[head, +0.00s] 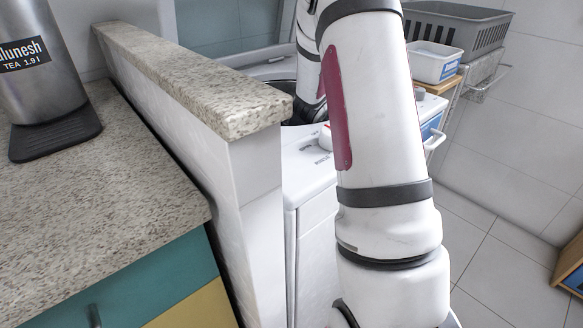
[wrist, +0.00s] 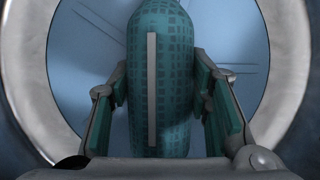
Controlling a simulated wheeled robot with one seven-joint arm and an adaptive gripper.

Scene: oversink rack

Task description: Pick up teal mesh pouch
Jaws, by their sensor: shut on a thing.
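The teal mesh pouch (wrist: 175,50) fills the middle of the wrist view. It is rounded at the top, with a dark grid pattern and a pale grey strip (wrist: 152,90) down its front. My gripper (wrist: 163,95) has one finger on each side of the pouch and is shut on it. The lower end of the pouch is hidden behind the gripper's body. In the head view the pouch and gripper are hidden; my arm reaches back behind the ledge towards a white machine.
A round metallic rim (wrist: 286,70) surrounds the pouch and gripper, with a bluish surface behind. In the head view, a stone-topped low wall (head: 190,75) stands left of my arm, beside a white machine (head: 306,165). A grey basket (head: 455,27) and white tub (head: 433,64) stand at the back right.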

